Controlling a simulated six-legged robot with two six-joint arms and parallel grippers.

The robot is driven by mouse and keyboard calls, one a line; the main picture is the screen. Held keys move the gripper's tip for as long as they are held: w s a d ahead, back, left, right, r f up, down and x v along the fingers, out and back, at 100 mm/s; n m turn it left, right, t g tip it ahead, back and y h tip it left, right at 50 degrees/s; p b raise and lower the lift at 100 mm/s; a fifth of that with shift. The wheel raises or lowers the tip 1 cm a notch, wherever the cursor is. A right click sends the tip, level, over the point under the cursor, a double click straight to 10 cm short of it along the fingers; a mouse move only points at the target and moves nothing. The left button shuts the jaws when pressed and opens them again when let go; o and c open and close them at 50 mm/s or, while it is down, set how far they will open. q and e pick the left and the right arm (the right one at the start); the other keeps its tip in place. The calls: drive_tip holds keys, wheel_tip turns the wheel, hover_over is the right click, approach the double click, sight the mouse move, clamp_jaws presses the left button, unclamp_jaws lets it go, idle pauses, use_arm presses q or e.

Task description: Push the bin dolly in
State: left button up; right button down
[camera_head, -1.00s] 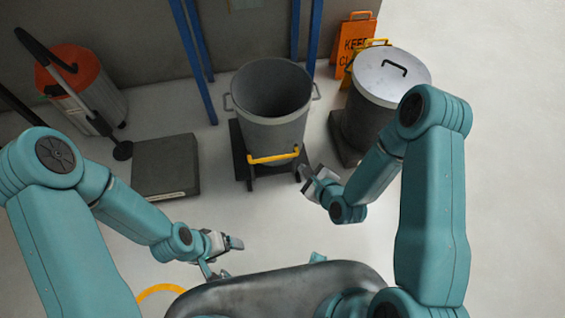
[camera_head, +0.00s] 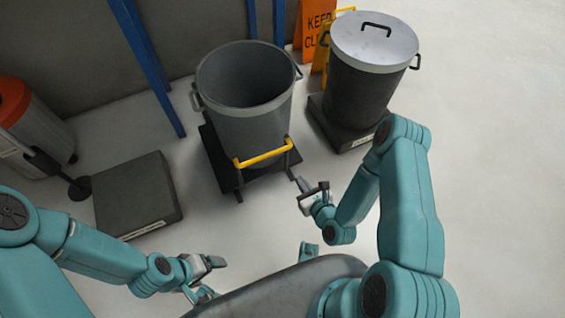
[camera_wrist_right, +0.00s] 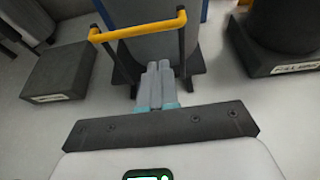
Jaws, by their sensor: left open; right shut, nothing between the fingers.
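The bin dolly (camera_head: 210,150) is a dark low platform carrying an open, empty-looking grey bin (camera_head: 255,130), with a yellow push handle (camera_head: 262,154) on its near side. It stands in front of blue posts. My right gripper (camera_head: 297,182) is shut and empty, just right of and nearer than the handle, apart from it in the head view. In the right wrist view the shut fingers (camera_wrist_right: 160,75) point toward the dolly, below the yellow handle (camera_wrist_right: 137,26). My left gripper (camera_head: 208,278) is open and empty, low over the floor to the left, well short of the dolly.
A lidded dark bin (camera_head: 368,75) stands on a dark base at the right, beside an orange sign (camera_head: 317,25). A dark flat block (camera_head: 135,195) lies left of the dolly, and a red-topped drum (camera_head: 35,130) stands farther left. The floor at right is clear.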

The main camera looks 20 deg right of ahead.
drive_tip(key=b+x, duration=0.4)
drive_tip(key=x, duration=0.9)
drive_tip(key=shift+w+d, duration=0.25)
drive_tip(key=shift+d, duration=0.2)
drive_tip(key=shift+w+r, duration=0.1)
drive_tip(key=shift+r, duration=0.05)
